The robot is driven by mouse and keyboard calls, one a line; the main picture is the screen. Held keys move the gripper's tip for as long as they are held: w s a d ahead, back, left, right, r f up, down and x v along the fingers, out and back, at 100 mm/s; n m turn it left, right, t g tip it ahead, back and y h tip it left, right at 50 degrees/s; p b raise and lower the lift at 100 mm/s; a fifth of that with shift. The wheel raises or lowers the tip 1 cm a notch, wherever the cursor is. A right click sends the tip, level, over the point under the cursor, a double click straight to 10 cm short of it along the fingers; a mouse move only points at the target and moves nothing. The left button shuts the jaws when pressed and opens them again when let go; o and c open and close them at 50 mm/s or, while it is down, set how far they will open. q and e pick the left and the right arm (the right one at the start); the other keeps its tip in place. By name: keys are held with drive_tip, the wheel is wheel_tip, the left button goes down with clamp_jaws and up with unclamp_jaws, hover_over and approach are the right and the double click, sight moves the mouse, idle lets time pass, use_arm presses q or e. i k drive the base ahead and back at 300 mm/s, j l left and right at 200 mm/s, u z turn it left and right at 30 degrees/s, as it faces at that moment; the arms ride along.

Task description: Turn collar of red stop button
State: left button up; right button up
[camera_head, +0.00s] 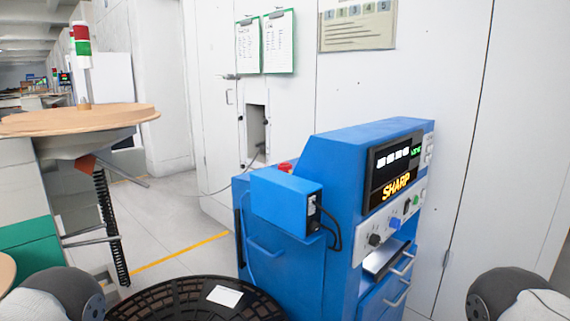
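A blue machine (334,165) with a SHARP display (396,185) stands right of centre against the white cabinets. The red stop button (286,167) shows as a small red shape at the machine's rear left, just behind the blue side box (287,200). Its lower part is hidden by the box, and its collar cannot be made out. Rounded grey parts of my arms show at the lower left and lower right corners. Neither gripper is in view.
A black slotted reel (180,301) with a white label lies at the bottom, left of the machine. A round wooden-topped stand (82,118) is at left. Dark cables hang from the side box. Grey floor (185,222) with a yellow line lies between.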

sight(285, 169)
drive_tip(key=i+l, duration=0.2)
drive_tip(key=l, duration=0.15)
drive_tip(key=i+l+u, duration=0.15)
drive_tip(key=i+l, duration=0.25)
drive_tip(key=l, duration=0.25)
drive_tip(key=i+l+u, duration=0.15)
drive_tip(key=l, duration=0.2)
drive_tip(key=i, duration=0.05)
